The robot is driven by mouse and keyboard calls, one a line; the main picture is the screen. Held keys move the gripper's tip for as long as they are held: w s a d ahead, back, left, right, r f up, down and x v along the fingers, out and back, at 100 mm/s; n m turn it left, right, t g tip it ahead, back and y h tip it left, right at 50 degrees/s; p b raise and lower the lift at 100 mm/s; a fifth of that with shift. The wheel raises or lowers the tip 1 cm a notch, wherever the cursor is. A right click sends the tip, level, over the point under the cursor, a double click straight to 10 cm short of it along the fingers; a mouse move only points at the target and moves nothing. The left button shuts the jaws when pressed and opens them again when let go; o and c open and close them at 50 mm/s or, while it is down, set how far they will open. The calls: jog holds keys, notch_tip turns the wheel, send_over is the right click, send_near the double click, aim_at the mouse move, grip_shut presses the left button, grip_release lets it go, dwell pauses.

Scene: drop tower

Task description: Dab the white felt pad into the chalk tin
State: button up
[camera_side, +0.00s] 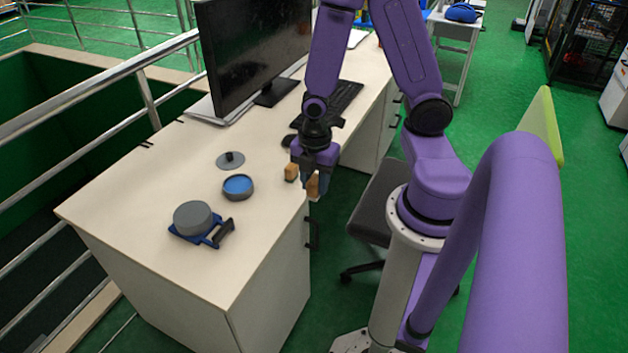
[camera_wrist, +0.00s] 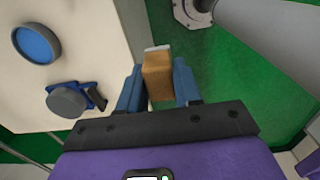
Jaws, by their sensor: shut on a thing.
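My gripper (camera_side: 315,182) is shut on a tan wooden block (camera_wrist: 158,78), held between its two blue fingers. A white end on the block (camera_wrist: 157,48), which looks like the felt pad, shows in the wrist view and appears white. In the side view the gripper is by the desk's right edge, and the pad cannot be made out. The chalk tin (camera_side: 238,187), round and grey with a blue fill, stands open on the desk to the left of my gripper, apart from it. It also shows at upper left in the wrist view (camera_wrist: 37,43).
A round grey lid with a knob (camera_side: 231,160) lies behind the tin. A grey cylinder (camera_side: 193,218) sits in a blue holder with a dark handle in front. A tan piece (camera_side: 291,172) shows beside my gripper. A monitor (camera_side: 255,50) and keyboard (camera_side: 330,104) stand farther back.

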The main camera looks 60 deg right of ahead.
jog(key=shift+o, duration=0.6)
jog(key=w+m, duration=0.1)
jog(key=w, duration=0.3)
jog(key=w+f+m, duration=0.1)
jog(key=w, duration=0.4)
jog(key=w+m, duration=0.2)
jog(key=w, duration=0.3)
jog(key=shift+a+f, duration=0.1)
jog(key=shift+f, duration=0.25)
jog(key=shift+c, duration=0.2)
jog(key=w+d+f+m, duration=0.1)
jog(key=w+d+m, duration=0.1)
jog(key=w, duration=0.4)
jog(key=w+d+f+m, duration=0.1)
jog(key=w+d+m, duration=0.15)
jog(key=w, duration=0.35)
jog(key=shift+m, duration=0.25)
jog(key=shift+w+a+f, duration=0.1)
jog(key=shift+a+f, duration=0.05)
jog(key=shift+f, duration=0.85)
jog(key=shift+w+a+f, duration=0.1)
jog(key=shift+f, duration=0.9)
jog(key=shift+w+a+f, duration=0.1)
jog(key=shift+a+f, duration=0.05)
jog(key=shift+f, duration=0.85)
jog(key=shift+s+f, duration=0.1)
jog(key=shift+f, duration=0.5)
notch_tip(320, 180, up, 7)
